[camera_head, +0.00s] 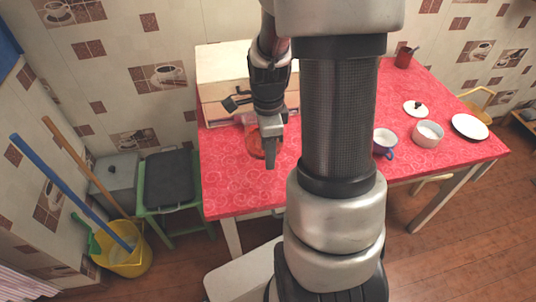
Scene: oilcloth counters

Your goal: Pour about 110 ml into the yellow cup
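My gripper (271,150) hangs over the left part of the red table, pointing down. An orange-red, see-through vessel (254,143) shows right beside its fingers, partly hidden by them. I cannot tell whether the fingers hold it or stand in front of it, nor what is inside it. I see no yellow cup in this view; my arm hides the middle of the table. A cup with a white inside and a blue handle (384,142) stands just right of my arm.
A wooden box (222,82) stands at the table's back left. A white pot (428,134), a lid (416,108) and a white plate (470,126) are on the right. A red container (404,58) stands at the back. The table's front left (232,190) is clear.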

